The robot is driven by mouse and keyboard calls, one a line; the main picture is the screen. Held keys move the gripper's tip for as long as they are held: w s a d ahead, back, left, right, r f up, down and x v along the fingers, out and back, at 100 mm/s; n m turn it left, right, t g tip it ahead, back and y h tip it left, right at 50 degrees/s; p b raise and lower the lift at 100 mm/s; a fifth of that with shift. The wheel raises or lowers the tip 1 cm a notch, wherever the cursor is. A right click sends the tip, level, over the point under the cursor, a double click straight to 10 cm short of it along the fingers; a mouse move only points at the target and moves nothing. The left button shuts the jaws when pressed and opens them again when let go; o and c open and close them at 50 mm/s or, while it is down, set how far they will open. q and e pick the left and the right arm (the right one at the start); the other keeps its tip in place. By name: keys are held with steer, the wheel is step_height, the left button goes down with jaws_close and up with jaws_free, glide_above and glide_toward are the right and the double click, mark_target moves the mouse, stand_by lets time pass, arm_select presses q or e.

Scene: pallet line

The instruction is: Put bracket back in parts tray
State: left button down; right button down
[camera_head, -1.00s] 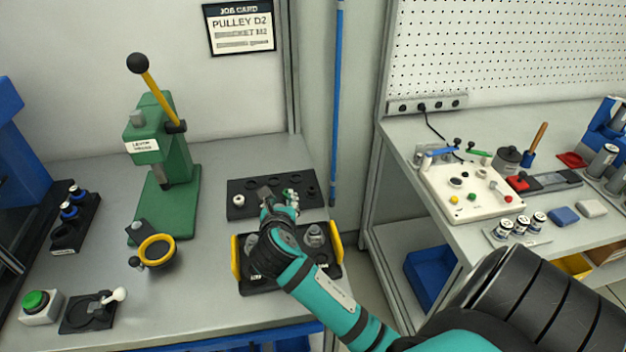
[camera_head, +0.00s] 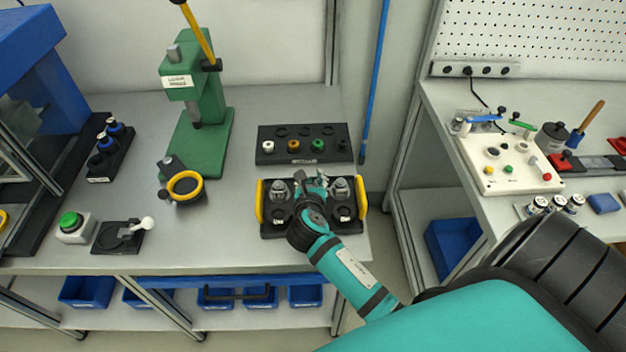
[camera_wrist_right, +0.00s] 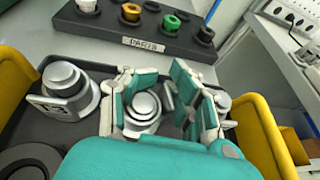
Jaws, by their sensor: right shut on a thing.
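The parts tray (camera_head: 264,228) is a dark tray with a yellow handle at each end, near the right end of the left bench. My right gripper (camera_head: 315,181) is low over its middle, between two silver parts standing in the back row. In the right wrist view my right gripper (camera_wrist_right: 152,76) is shut on a silver stepped piece, which I take as the bracket (camera_wrist_right: 143,107). Its lower part is hidden, so I cannot tell whether it touches the tray floor. A silver part with a marked plate (camera_wrist_right: 65,92) stands to its left. My left gripper is not in view.
A dark rack (camera_head: 303,159) with white, bronze, green and black pieces lies just behind the tray. A green lever press (camera_head: 197,110) stands to the left. A yellow ring fixture (camera_head: 186,187) and green button (camera_head: 70,221) are farther left.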

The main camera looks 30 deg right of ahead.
steer(key=c, duration=0.9)
jaws_free()
steer(key=shift+r, duration=0.1)
steer(key=shift+c, duration=0.2)
steer(key=v, duration=1.2)
